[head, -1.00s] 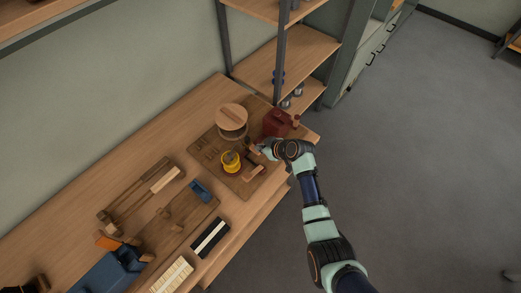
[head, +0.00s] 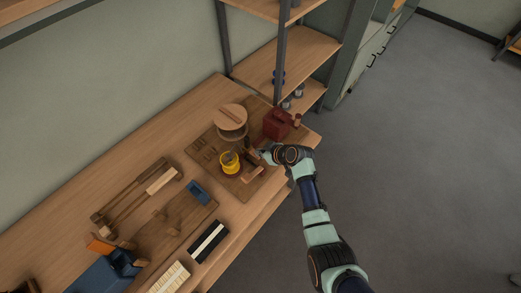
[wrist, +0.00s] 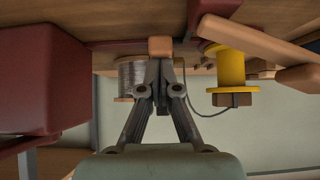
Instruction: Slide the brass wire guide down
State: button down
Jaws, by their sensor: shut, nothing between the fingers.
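My gripper (wrist: 160,68) is shut and empty in the wrist view, its tips close to a small wooden block (wrist: 160,46). I cannot tell whether they touch it. In the head view my gripper (head: 259,153) is at the right side of the wooden work board, small and partly hidden by my wrist. A yellow spool (head: 230,162) stands left of it; the spool also shows in the wrist view (wrist: 231,66), with a dark wire curving near it. I cannot clearly make out the brass wire guide; it may be small or hidden near my gripper.
A round wooden-topped container (head: 231,114) stands at the board's back. Shelving (head: 290,60) rises behind the bench. A black-and-white brush block (head: 208,241) lies nearer the front.

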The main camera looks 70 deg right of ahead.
jog(key=shift+s+a+f, duration=0.15)
jog(key=shift+a+f, duration=0.05)
jog(key=shift+f, duration=0.3)
jog(key=s+a+r+p, duration=0.2)
jog(key=s+r+p, duration=0.3)
jog(key=r, duration=0.7)
jog(key=shift+s+p, duration=0.3)
jog(key=shift+s, duration=0.45)
